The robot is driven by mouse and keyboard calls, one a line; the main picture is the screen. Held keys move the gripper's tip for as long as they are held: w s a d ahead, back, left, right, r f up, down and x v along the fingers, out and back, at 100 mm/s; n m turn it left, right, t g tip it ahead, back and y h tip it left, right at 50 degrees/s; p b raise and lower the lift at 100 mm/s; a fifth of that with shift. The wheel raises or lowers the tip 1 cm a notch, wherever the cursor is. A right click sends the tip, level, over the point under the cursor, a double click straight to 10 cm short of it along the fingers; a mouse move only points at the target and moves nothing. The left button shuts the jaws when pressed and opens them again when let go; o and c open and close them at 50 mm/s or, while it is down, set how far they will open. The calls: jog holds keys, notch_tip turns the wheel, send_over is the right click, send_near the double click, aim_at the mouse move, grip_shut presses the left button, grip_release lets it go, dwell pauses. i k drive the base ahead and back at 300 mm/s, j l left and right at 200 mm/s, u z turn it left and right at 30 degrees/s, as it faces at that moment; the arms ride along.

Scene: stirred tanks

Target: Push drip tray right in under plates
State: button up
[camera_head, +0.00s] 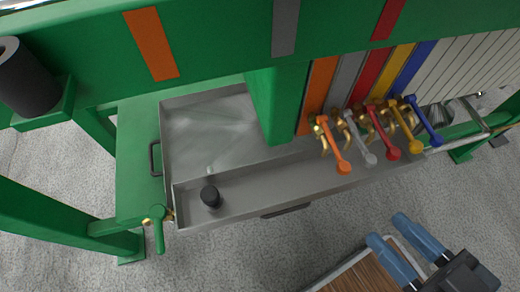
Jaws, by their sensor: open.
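The drip tray (330,182) is a long grey metal tray in the green frame. Its left part lies uncovered, with a wet-looking floor, and its right part runs behind the levers towards the white plates (465,70). A dark handle (285,211) sits on its front wall and another handle (154,160) stands at its left end. A black knob (210,197) is in its front channel. The tray's far right end is hidden. My gripper (388,230) has two blue fingers, is open and empty, and is in front of the tray at the lower right, apart from it.
Orange, grey, red, yellow and blue valve levers (375,130) hang over the tray's front. A green-handled tap (159,230) is at its left front corner. A slatted wooden surface with a metal rim (345,268) is beside my gripper. Grey floor lies open in front.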

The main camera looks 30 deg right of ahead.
aim_at(219, 128)
jog(key=u, duration=0.5)
jog(key=k+l+u, duration=0.15)
jog(key=u, duration=0.3)
jog(key=k+l+u, duration=0.2)
jog(key=u, duration=0.2)
jog(key=k+l+u, duration=0.1)
jog(key=u, duration=0.35)
jog(key=k, duration=0.25)
